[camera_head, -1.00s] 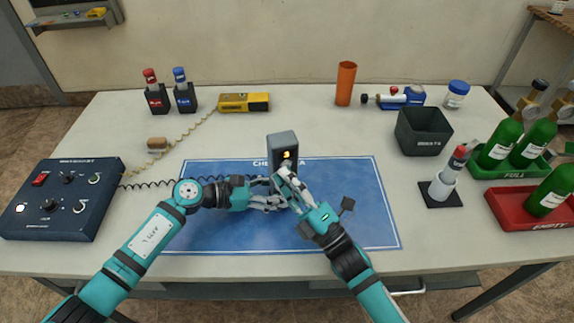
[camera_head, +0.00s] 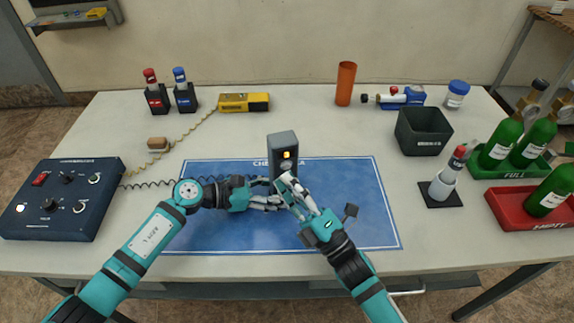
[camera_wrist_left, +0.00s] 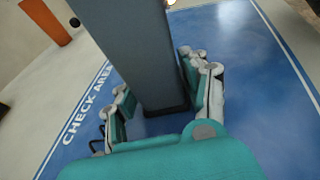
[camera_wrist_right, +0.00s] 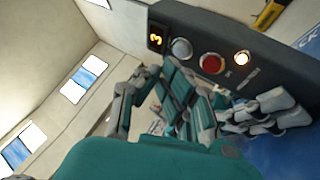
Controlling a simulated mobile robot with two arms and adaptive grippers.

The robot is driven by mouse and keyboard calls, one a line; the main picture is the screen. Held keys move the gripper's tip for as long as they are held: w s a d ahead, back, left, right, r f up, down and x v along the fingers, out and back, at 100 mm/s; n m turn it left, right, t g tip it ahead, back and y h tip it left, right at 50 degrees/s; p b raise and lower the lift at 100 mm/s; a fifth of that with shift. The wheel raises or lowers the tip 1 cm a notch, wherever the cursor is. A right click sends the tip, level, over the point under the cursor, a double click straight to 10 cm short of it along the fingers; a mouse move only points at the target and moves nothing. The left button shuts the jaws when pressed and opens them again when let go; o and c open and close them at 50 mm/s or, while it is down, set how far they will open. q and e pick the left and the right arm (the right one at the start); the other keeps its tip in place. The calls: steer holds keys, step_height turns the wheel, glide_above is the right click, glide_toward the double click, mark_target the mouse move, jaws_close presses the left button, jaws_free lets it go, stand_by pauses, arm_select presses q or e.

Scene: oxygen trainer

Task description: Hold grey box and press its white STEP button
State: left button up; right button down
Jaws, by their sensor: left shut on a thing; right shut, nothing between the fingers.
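The grey box (camera_head: 283,146) stands upright on the blue mat (camera_head: 350,215), its dark face toward me. My left gripper (camera_head: 270,199) is shut on its lower part; the left wrist view shows fingers on both sides of the box (camera_wrist_left: 145,50). The right wrist view shows the box face with a yellow "3" display (camera_wrist_right: 156,40), a pale round button (camera_wrist_right: 181,48), a red button (camera_wrist_right: 211,63) and a bright white lit round spot (camera_wrist_right: 242,57). The button labels are not readable. My right gripper (camera_head: 287,184) is shut and empty just in front of the face, its fingertips near the buttons; contact is unclear.
A dark blue control panel (camera_head: 66,198) lies at the left, with a coiled cable toward the box. A black bin (camera_head: 423,131), a holder with a grey cylinder (camera_head: 443,184) and trays of green bottles (camera_head: 548,195) stand at the right. The front right of the mat is clear.

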steer(key=shift+s+d, duration=0.2)
steer(key=shift+s, duration=0.6)
steer(key=shift+s+d, duration=0.25)
steer(key=shift+s, duration=0.6)
steer(key=shift+s+d, duration=0.2)
steer(key=shift+s, duration=0.6)
arm_select(q)
steer(key=o, duration=0.9)
steer(key=shift+o, duration=0.2)
